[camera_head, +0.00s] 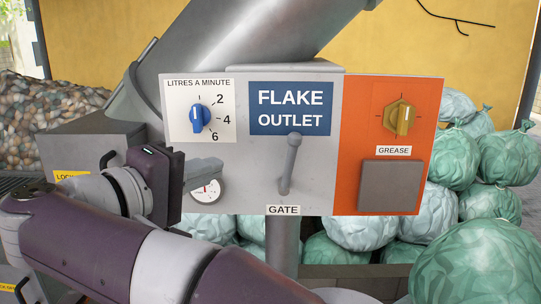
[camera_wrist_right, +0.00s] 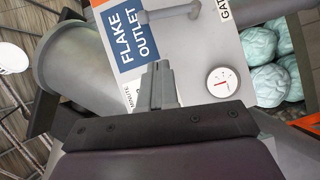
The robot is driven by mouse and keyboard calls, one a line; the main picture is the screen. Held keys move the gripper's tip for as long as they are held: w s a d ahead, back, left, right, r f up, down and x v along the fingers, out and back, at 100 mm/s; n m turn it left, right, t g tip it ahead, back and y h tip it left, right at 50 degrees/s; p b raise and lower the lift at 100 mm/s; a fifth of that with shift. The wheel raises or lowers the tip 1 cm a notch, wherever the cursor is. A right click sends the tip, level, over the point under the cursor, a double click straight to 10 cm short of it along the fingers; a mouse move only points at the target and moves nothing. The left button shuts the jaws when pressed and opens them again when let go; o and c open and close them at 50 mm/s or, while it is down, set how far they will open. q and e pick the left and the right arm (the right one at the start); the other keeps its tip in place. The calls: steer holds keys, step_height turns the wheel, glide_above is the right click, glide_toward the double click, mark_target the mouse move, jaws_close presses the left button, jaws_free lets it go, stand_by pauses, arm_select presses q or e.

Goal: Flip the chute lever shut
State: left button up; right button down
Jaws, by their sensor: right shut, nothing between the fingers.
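The chute lever (camera_head: 289,165) is a grey handle with a round knob on the panel, above the GATE label (camera_head: 283,210). It points up, leaning slightly right at its top. In the right wrist view the lever (camera_wrist_right: 170,14) lies across the top of the picture, beyond my fingertips. My right gripper (camera_head: 216,169) is in front of the panel, left of the lever and apart from it, just above the gauge. Its grey fingers also show in the right wrist view (camera_wrist_right: 158,68), shut and empty. My left gripper is not in view.
A blue dial (camera_head: 199,116), a FLAKE OUTLET sign (camera_head: 291,108), a yellow knob (camera_head: 402,117) and a grey square plate (camera_head: 391,186) are on the panel. The round gauge (camera_head: 207,191) is below my fingers. Green bags (camera_head: 470,262) are piled at right.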

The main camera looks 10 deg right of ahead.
steer(key=w, duration=0.1)
steer(key=p, duration=0.4)
glide_toward(289, 163)
steer(key=shift+w+a+r+x, duration=0.3)
steer(key=shift+w+a+x, duration=0.15)
steer(key=shift+x, duration=2.9)
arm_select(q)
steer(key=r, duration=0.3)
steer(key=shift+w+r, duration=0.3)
arm_select(e)
steer(key=shift+w+r, duration=0.1)
steer(key=shift+r, duration=0.35)
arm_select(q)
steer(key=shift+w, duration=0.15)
arm_select(e)
steer(key=shift+w, duration=0.2)
